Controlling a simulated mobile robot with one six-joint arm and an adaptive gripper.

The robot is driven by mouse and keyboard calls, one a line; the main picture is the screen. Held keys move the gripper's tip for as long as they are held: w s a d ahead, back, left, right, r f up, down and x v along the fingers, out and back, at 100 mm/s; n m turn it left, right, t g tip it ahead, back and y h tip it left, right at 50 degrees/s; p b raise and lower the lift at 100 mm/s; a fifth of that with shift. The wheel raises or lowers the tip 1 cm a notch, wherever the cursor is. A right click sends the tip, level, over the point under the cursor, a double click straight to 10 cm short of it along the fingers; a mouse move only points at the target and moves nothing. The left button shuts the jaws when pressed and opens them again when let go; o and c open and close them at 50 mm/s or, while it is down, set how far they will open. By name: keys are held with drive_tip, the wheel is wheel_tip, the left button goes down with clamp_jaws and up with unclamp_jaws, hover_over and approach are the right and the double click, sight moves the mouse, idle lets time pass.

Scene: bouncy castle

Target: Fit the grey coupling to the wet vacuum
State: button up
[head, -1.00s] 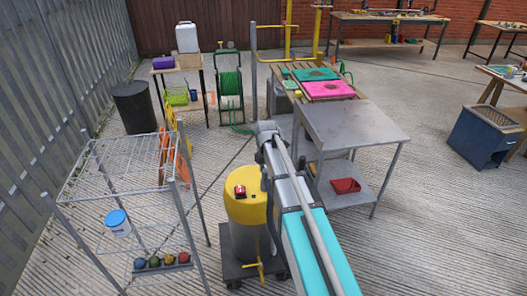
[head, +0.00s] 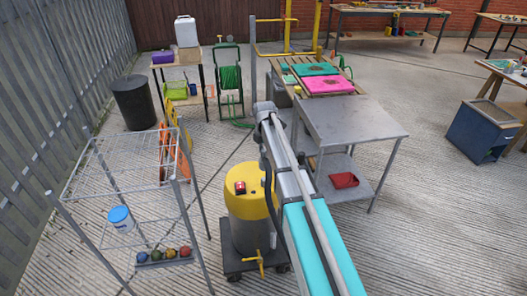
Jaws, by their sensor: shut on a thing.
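The wet vacuum (head: 245,204) is a grey drum with a yellow top on a dark wheeled dolly, low in the middle of the head view. A small red part (head: 240,187) sits on its top, and a yellow tap (head: 257,262) sticks out near its base. My arm runs up from the bottom right, just right of the drum, and hides part of its right side. My gripper cannot be made out; the arm hides whatever is beyond its far joint. I cannot see the grey coupling.
A wire rack (head: 110,187) stands at left with a blue-lidded tub (head: 121,217) and several coloured balls. A metal table (head: 350,128) stands right of my arm, with a red item (head: 345,180) on its lower shelf. A black bin (head: 132,103) is behind. Concrete floor at lower right is clear.

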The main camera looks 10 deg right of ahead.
drive_tip(key=shift+f, duration=0.15)
drive_tip(key=shift+f+b, duration=2.75)
drive_tip(key=shift+b, duration=0.15)
drive_tip(key=shift+f+b, duration=2.05)
idle(2.9)
